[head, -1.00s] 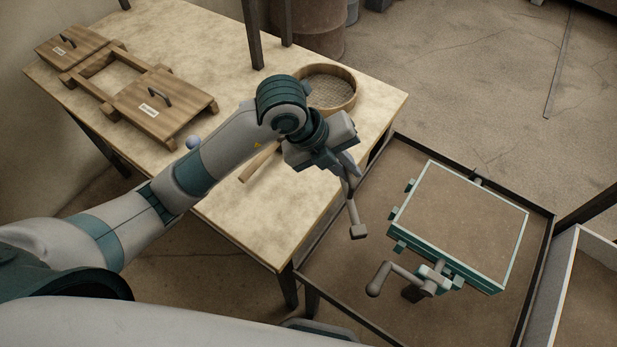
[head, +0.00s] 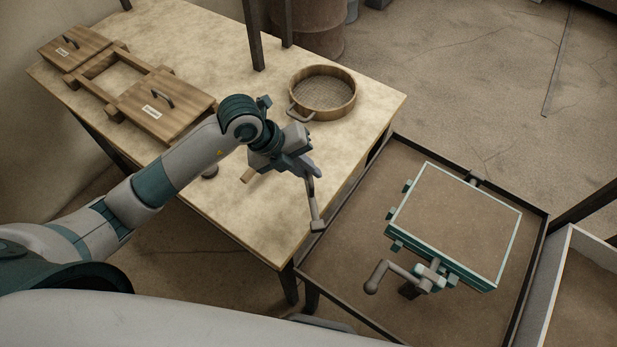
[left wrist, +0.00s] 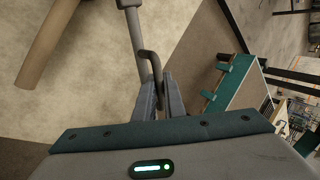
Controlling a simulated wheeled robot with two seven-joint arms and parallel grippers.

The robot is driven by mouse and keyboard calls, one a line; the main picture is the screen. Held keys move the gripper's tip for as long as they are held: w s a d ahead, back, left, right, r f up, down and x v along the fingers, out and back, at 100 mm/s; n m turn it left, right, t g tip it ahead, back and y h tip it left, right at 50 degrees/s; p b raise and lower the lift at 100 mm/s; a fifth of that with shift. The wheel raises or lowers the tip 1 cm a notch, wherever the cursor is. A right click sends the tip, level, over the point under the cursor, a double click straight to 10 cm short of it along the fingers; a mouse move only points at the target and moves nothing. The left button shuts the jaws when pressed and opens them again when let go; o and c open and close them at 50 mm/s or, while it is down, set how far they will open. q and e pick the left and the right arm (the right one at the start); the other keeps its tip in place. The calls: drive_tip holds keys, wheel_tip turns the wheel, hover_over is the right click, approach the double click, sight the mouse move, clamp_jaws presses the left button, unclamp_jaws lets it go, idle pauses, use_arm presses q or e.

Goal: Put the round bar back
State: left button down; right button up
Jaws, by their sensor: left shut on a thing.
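My left gripper (head: 310,177) is above the front right part of the table and is shut on a slim grey tool (head: 316,207) with a blocky end, hanging near the table's right edge. In the left wrist view the tool's dark bent handle (left wrist: 150,64) is between the fingers (left wrist: 160,97). A plain wooden round bar (head: 249,174) shows on the table, partly hidden by my left arm. It looks like a thick wooden cylinder (left wrist: 50,42) in the left wrist view, apart from the fingers. My right gripper is not in view.
A round sieve (head: 323,94) stands at the table's right. Wooden frames with handled boards (head: 165,105) lie at its left. Right of the table, a teal moulding box (head: 455,225) filled with sand, with a crank (head: 378,275), sits over a dark-rimmed tray (head: 345,240).

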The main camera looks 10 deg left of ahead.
use_arm(q)
wheel_tip(320, 180, down, 3)
drive_tip(key=shift+r+p, duration=0.15)
drive_tip(key=shift+p, duration=0.4)
drive_tip(key=shift+f, duration=0.5)
drive_tip(key=c, duration=1.8)
unclamp_jaws()
drive_tip(key=shift+f, duration=0.1)
drive_tip(key=shift+c, duration=0.2)
drive_tip(key=shift+r, duration=0.2)
drive_tip(key=b+v, duration=0.2)
drive_tip(key=v, duration=0.9)
drive_tip(key=shift+a+r, duration=0.2)
drive_tip(key=shift+r, duration=0.15)
drive_tip(key=shift+s, duration=0.15)
